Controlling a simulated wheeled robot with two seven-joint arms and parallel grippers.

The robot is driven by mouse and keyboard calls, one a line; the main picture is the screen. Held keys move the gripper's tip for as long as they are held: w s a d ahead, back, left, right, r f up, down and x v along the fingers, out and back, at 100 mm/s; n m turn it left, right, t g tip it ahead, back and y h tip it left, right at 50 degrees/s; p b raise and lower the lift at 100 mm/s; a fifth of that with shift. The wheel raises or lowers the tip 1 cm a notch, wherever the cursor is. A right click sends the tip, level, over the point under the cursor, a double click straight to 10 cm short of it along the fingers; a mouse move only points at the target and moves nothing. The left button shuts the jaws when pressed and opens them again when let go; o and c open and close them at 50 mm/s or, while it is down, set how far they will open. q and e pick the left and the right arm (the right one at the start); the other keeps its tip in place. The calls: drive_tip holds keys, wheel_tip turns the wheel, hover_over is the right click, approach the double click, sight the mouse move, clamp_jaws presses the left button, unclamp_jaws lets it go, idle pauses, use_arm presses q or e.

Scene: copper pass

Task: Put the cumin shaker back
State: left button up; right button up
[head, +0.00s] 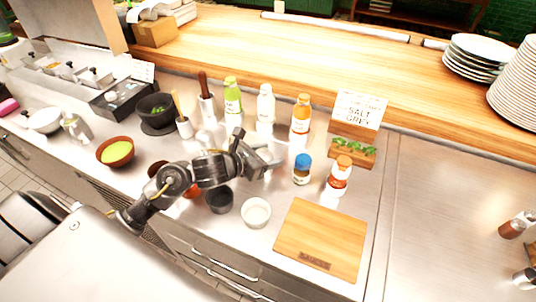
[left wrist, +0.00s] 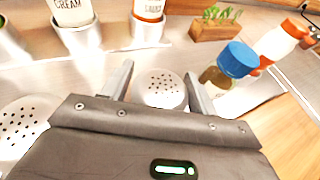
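My left gripper (head: 270,160) is low over the steel counter, its fingers pointing right. In the left wrist view, a silver shaker with a perforated domed top (left wrist: 160,88) is between the two fingers (left wrist: 160,75), close to both. I cannot tell whether they press on it. Its body is mostly hidden, and no cumin label is readable. A second perforated top (left wrist: 18,125) is at the left edge of the left wrist view. In the head view, the gripper hides much of the shaker area. My right gripper is not in view.
A blue-capped jar (head: 302,168) and an orange-capped bottle (head: 339,175) stand right of the gripper. A wooden board (head: 320,240), a white bowl (head: 256,212) and a dark cup (head: 219,199) are nearer. Several sauce bottles, including a green one (head: 232,95), stand behind. The right counter is mostly clear.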

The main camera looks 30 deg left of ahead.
use_arm(q)
drive_tip(key=shift+o, duration=1)
drive_tip(key=shift+r, duration=0.2)
drive_tip(key=shift+s+a, duration=0.15)
drive_tip(key=shift+s, duration=0.15)
drive_tip(key=b+v, duration=0.2)
drive_tip(key=v, duration=0.7)
drive_tip(key=shift+s+f, duration=0.1)
drive_tip(key=shift+s, duration=0.05)
drive_tip(key=p+v, duration=0.2)
drive_tip(key=p, duration=0.1)
drive_tip(key=shift+r, duration=0.3)
